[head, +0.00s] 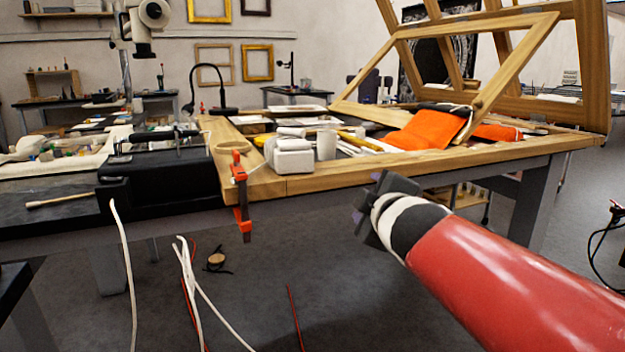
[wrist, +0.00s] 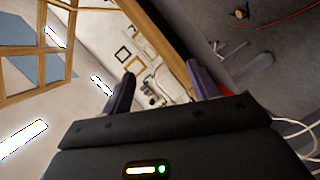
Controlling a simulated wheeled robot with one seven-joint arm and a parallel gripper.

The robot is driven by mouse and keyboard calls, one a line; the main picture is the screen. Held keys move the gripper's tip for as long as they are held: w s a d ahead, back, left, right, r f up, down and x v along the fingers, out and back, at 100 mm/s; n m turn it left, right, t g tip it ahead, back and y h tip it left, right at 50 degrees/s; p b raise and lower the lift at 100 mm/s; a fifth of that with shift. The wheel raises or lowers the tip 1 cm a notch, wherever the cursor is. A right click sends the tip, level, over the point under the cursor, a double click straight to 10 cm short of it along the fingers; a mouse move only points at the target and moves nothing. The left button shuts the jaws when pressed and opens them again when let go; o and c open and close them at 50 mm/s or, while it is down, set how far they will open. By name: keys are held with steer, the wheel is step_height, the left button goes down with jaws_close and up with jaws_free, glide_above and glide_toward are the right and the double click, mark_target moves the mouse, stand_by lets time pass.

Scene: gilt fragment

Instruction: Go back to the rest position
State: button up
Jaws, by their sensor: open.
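My gripper (head: 368,212) is at the end of my red arm, in front of the wooden table's near edge and a little below the tabletop in the head view. In the wrist view my gripper (wrist: 160,85) has its two dark fingers spread apart, with nothing between them. The wrist view looks out over the room, tilted, with wall frames and the wooden easel in sight. It touches nothing that I can see.
The wooden table (head: 325,181) holds a white box (head: 292,155), a white cup (head: 326,145), an orange cloth (head: 424,129) and a wooden easel (head: 545,110). A red clamp (head: 240,195) grips its corner. White cables (head: 190,285) hang at the left. Floor in front is mostly clear.

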steer(key=s+d+f+m+g+h, duration=0.35)
steer(key=s+d+f+m, duration=0.3)
steer(key=s+f, duration=0.25)
steer(key=s+a+f+m+g+y, duration=0.1)
steer(key=s+f+m+g, duration=0.5)
steer(key=s+f, duration=0.5)
steer(key=s+m, duration=0.1)
steer(key=s, duration=0.3)
steer(key=shift+s+f+m, duration=0.35)
steer(key=shift+f, duration=0.05)
steer(key=shift+a+g+y, duration=0.1)
steer(key=shift+g+y, duration=0.15)
